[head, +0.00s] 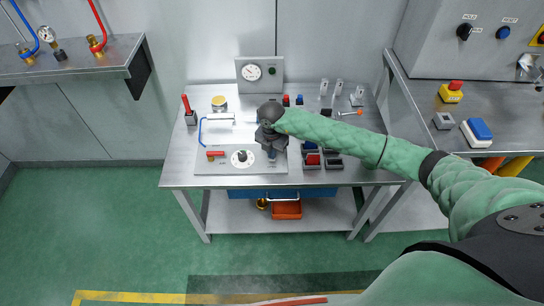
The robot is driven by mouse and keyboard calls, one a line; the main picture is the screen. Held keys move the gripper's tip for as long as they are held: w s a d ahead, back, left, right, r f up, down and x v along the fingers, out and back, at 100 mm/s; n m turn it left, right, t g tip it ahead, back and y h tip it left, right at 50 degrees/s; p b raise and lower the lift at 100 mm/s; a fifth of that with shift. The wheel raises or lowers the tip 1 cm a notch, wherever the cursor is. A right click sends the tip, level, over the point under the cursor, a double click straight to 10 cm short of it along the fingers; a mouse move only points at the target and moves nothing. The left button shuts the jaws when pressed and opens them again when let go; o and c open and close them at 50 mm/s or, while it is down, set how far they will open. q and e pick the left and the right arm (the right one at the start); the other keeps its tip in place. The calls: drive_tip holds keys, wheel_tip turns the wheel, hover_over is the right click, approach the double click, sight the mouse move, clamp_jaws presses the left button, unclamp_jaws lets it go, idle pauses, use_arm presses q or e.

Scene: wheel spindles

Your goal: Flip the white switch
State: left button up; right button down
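My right arm reaches in from the right over the metal workbench (180,165). Its dark gripper (271,154) points down over the right part of a light grey panel (215,167). The fingertips are small and dark, so I cannot tell whether they are open or shut, or touching anything. No white switch shows clearly. Several pale upright levers (338,87) stand at the back right of the bench, and the gripper and forearm hide part of the panel and the controls beside it. My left gripper is not in view.
A gauge box (258,72) stands behind. A red lever (187,106) stands at the left edge.

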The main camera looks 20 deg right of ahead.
drive_tip(key=shift+f, duration=0.2)
wheel_tip(320, 180, up, 7)
drive_tip(key=p, duration=0.3)
idle(0.8)
idle(0.4)
